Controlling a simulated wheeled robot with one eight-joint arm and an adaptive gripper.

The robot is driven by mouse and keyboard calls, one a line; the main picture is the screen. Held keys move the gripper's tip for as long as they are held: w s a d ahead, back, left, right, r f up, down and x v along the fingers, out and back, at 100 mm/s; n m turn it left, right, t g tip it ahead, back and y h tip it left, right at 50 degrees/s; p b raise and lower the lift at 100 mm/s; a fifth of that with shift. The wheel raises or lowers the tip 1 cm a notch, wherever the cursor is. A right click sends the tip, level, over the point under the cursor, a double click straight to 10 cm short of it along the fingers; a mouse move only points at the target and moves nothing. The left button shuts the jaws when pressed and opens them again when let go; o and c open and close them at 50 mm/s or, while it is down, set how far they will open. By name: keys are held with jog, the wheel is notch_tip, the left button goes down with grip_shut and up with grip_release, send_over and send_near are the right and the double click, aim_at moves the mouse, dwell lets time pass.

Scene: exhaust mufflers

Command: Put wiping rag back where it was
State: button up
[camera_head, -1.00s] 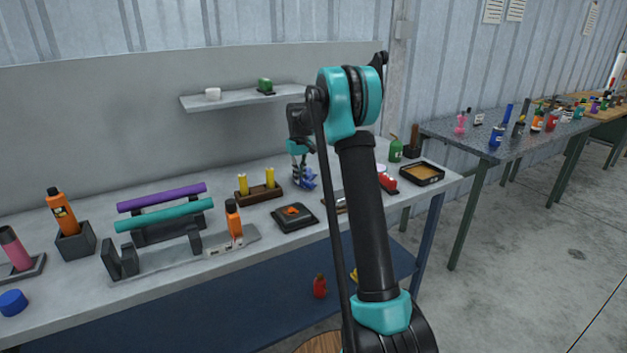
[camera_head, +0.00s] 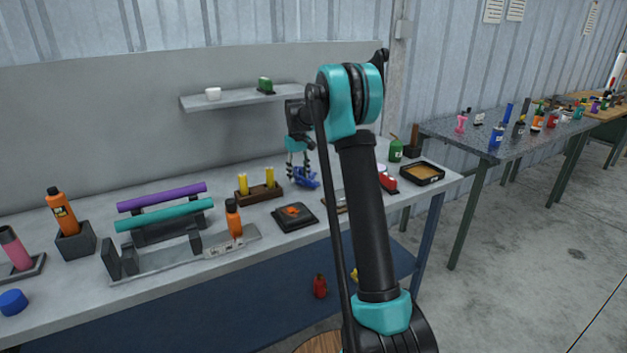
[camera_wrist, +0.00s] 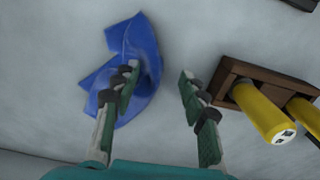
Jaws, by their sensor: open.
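The wiping rag appears to be the crumpled blue cloth (camera_head: 306,179) on the grey workbench, right of the wooden holder with yellow cylinders. In the wrist view the blue cloth (camera_wrist: 140,55) lies at upper left, partly behind the left finger. My gripper (camera_head: 297,165) is just above the cloth, pointing down. In the wrist view my gripper (camera_wrist: 158,78) is open with nothing held between the fingers. The left finger overlaps the cloth in the picture; I cannot tell whether it touches. The right finger is over bare bench beside the wooden holder.
The wooden holder (camera_head: 260,194) with yellow cylinders stands close to my right finger in the wrist view (camera_wrist: 232,77). A black tray with an orange item (camera_head: 294,215) is in front. A red object (camera_head: 388,183) and a shallow black tray (camera_head: 422,174) are to the right. A shelf (camera_head: 232,101) hangs above.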

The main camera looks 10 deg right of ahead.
jog(key=s+a+r, duration=0.2)
jog(key=a+r, duration=0.1)
jog(key=r, duration=0.5)
jog(key=shift+r, duration=0.35)
jog(key=shift+w+b, duration=0.2)
jog(key=shift+b, duration=0.15)
jog(key=c, duration=0.4)
jog(key=w+d+f, duration=0.2)
jog(key=w, duration=0.1)
jog(key=w+d+f, duration=0.1)
jog(key=shift+w+d+b, duration=0.2)
jog(key=shift+d+b, duration=0.1)
jog(key=shift+b, duration=0.05)
grip_shut()
jog(key=shift+s+f, duration=0.1)
jog(key=shift+f, duration=1.1)
